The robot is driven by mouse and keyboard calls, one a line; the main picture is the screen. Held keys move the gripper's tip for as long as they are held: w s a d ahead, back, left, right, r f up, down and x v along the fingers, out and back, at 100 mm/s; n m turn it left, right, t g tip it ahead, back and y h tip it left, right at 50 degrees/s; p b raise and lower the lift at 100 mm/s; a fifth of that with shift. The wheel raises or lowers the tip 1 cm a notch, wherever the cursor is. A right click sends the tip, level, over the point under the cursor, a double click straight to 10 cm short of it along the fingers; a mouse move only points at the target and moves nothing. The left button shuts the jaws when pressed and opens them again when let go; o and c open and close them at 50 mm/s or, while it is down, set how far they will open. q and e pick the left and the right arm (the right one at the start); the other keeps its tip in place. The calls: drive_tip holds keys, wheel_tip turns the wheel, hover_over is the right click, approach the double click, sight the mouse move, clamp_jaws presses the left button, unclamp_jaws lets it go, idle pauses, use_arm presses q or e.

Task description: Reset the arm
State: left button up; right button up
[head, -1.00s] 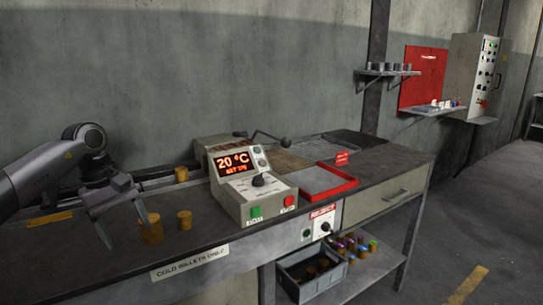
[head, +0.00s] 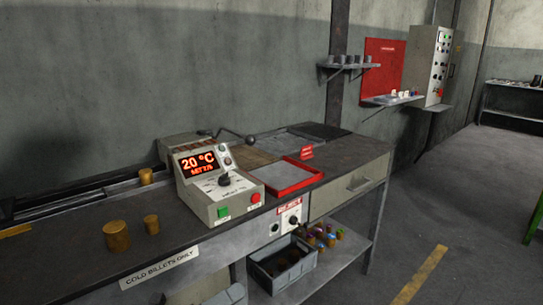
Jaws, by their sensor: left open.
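My left gripper (head: 233,294) shows only as a grey piece at the bottom edge, in front of the bench. Its fingers are mostly cut off by the frame, and it is clear of the billets. My right gripper is out of view. On the bench, a larger brass billet (head: 117,236) and a smaller one (head: 151,224) stand upright at the front left. A third billet (head: 146,176) stands farther back by the rail.
The control box (head: 216,184) reads 20 °C. Right of it lies a red-rimmed tray (head: 290,190). A grey crate (head: 283,284) sits on the lower shelf beside small coloured pieces. The floor at right is open, with a yellow line (head: 420,275).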

use_arm(q)
drive_tip(key=s+a+f+n+y, duration=0.4)
drive_tip(key=s+f+n+y, duration=0.1)
drive_tip(key=n, duration=0.5)
drive_tip(key=s+a+f+n+y+p, duration=0.1)
drive_tip(key=s+a+f+n+y, duration=0.3)
drive_tip(key=s+f+n, duration=0.3)
drive_tip(key=s+a+f+n+g+y, duration=0.1)
drive_tip(key=s+a+f+n+y, duration=0.4)
drive_tip(key=n, duration=0.9)
wheel_tip(320, 180, down, 3)
drive_tip(key=shift+s+r+y, duration=0.15)
drive_tip(key=shift+s+y, duration=0.25)
drive_tip(key=shift+s, duration=0.05)
